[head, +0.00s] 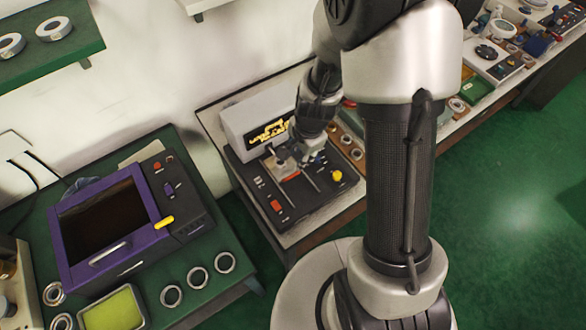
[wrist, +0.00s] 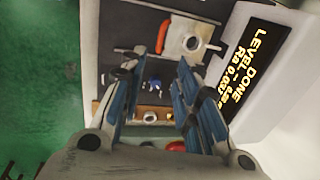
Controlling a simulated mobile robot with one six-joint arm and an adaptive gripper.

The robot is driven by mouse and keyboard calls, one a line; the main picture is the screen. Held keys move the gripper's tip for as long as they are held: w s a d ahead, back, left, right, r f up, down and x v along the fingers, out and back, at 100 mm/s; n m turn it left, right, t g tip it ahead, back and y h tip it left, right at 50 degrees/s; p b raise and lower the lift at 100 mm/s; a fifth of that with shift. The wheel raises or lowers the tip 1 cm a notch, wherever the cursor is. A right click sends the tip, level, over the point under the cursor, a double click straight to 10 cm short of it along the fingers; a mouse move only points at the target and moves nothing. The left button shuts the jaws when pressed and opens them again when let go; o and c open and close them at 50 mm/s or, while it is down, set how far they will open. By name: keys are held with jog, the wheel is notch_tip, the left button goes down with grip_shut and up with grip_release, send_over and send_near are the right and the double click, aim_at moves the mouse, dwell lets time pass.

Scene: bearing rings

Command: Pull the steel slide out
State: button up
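The measuring device is a black panel (head: 254,182) on the white-topped bench, with a grey display housing (head: 242,117) behind it. A pale steel plate that looks like the slide (head: 289,174) lies in the panel, partly hidden by my gripper (head: 296,154). In the wrist view the pale slide (wrist: 178,28) carries a metal ring (wrist: 194,43). My gripper (wrist: 157,72) is over the panel with its blue-grey fingers apart. Nothing is clearly held between them; small blue and white parts show in the gap. Whether a fingertip touches the slide I cannot tell.
The display (wrist: 242,72) reads "LEVEL DONE" and an Ra value, partly unreadable. A yellow knob (head: 337,176) and a red-orange button (head: 276,205) stand on the panel. A purple-framed machine (head: 72,240) and several rings are on the green table at left. Green floor lies at right.

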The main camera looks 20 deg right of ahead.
aim_at(294, 174)
jog(key=f+b, duration=0.2)
jog(key=f, duration=0.2)
jog(key=w+f+b, duration=0.1)
jog(key=f+b, duration=0.1)
jog(key=f, duration=0.2)
jog(key=w+a+f+b, duration=0.1)
jog(key=f+b, duration=0.1)
jog(key=f, duration=0.3)
jog(key=shift+w+b, duration=0.2)
jog(key=shift+b, duration=0.15)
jog(key=shift+c, duration=0.2)
grip_shut()
